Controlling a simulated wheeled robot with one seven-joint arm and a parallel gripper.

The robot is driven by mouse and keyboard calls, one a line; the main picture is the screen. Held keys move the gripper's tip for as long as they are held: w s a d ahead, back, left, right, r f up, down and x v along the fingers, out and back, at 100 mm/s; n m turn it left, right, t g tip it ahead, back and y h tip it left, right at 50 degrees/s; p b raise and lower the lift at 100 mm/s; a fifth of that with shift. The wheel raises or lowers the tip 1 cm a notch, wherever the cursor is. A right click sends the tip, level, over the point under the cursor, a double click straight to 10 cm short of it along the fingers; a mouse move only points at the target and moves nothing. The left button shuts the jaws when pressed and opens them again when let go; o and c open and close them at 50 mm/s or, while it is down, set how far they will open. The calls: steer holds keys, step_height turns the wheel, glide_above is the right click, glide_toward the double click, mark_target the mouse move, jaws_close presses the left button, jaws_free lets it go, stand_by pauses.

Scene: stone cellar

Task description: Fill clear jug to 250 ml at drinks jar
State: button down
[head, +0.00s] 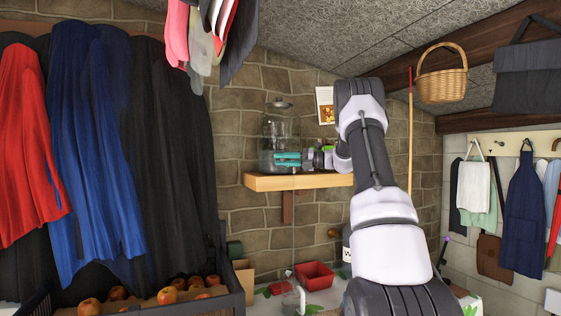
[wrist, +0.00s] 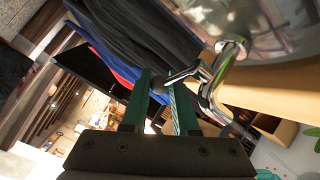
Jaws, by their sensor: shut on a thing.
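The glass drinks jar (head: 277,128) with a lidded top stands on a wooden wall shelf (head: 315,181). Its shiny metal tap (wrist: 222,80) with a dark lever (wrist: 181,75) shows in the wrist view. My gripper (head: 288,160) is in front of the jar's lower part. In the wrist view my green fingers (wrist: 160,88) are shut on the tap lever near their tips. The clear jug (head: 293,299) stands below the shelf on the counter. A thin pale vertical line runs from the shelf down toward it; I cannot tell whether it is liquid. The jug's level and marks are too small to read.
A red tray (head: 315,276) sits on the counter beside the jug. A dark crate of apples (head: 180,296) is at the lower left. Hanging cloaks (head: 90,130) fill the left side.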

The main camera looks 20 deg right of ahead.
steer(key=shift+s+d+r+n+g+y, duration=0.15)
steer(key=shift+n+g+y, duration=0.1)
steer(key=shift+n+g, duration=0.25)
steer(key=shift+s+d+f+n+g+y, duration=0.1)
steer(key=shift+s+n+g+y, duration=0.2)
steer(key=shift+g, duration=0.35)
steer(key=shift+s+d+r+n+g+y, duration=0.15)
steer(key=shift+n+g+y, duration=0.1)
steer(key=shift+n+g, duration=0.3)
steer(key=shift+w, duration=0.1)
steer(key=c, duration=1)
jaws_free()
steer(key=shift+f, duration=0.1)
steer(key=shift+d, duration=0.1)
steer(key=v, duration=1)
steer(key=shift+d, duration=0.3)
steer(key=shift+c, duration=0.2)
